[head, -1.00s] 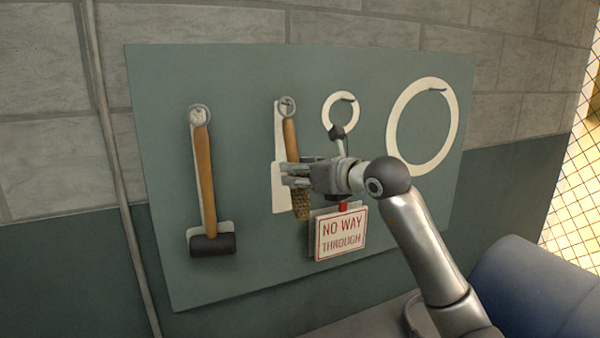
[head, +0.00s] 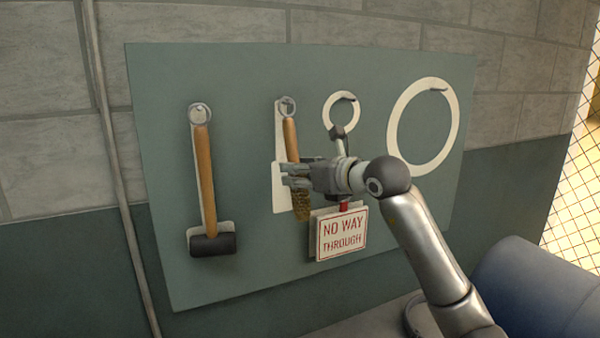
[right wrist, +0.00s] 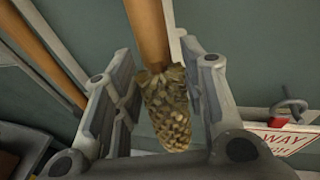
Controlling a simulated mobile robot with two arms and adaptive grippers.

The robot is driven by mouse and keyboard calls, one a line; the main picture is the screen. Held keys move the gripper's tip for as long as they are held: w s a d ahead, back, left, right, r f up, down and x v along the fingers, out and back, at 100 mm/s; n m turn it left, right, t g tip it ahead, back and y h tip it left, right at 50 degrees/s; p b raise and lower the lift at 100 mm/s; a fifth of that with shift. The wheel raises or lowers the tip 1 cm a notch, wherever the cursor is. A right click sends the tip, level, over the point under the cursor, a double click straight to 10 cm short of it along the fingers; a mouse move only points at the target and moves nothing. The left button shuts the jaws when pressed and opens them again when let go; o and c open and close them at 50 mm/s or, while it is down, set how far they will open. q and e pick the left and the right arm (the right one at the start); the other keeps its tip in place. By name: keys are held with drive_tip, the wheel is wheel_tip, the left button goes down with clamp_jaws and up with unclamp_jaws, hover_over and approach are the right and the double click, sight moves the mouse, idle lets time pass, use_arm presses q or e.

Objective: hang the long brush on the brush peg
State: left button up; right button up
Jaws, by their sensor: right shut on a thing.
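The long brush (head: 290,138) has a wooden handle and tan bristles at its lower end. It hangs nearly upright against its pale outline on the board, bristles down. The metal ring at its top is at the brush peg (head: 287,102); the ring appears to be around the peg. My right gripper (head: 288,174) is shut on the brush low down, near where handle meets bristles. In the right wrist view the bristles (right wrist: 166,112) show between the two fingers. The fingers hide part of the brush in the head view. My left gripper is not in view.
A mallet (head: 206,180) hangs on the board's left. To the right are a small ring outline, a large ring outline (head: 453,118) and their pegs. A "NO WAY THROUGH" sign (head: 342,234) hangs with a red padlock just below my right gripper. A blue rounded object (head: 540,290) stands lower right.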

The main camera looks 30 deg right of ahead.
drive_tip(key=o, duration=1.2)
drive_tip(key=shift+s, duration=0.1)
drive_tip(key=v, duration=1.2)
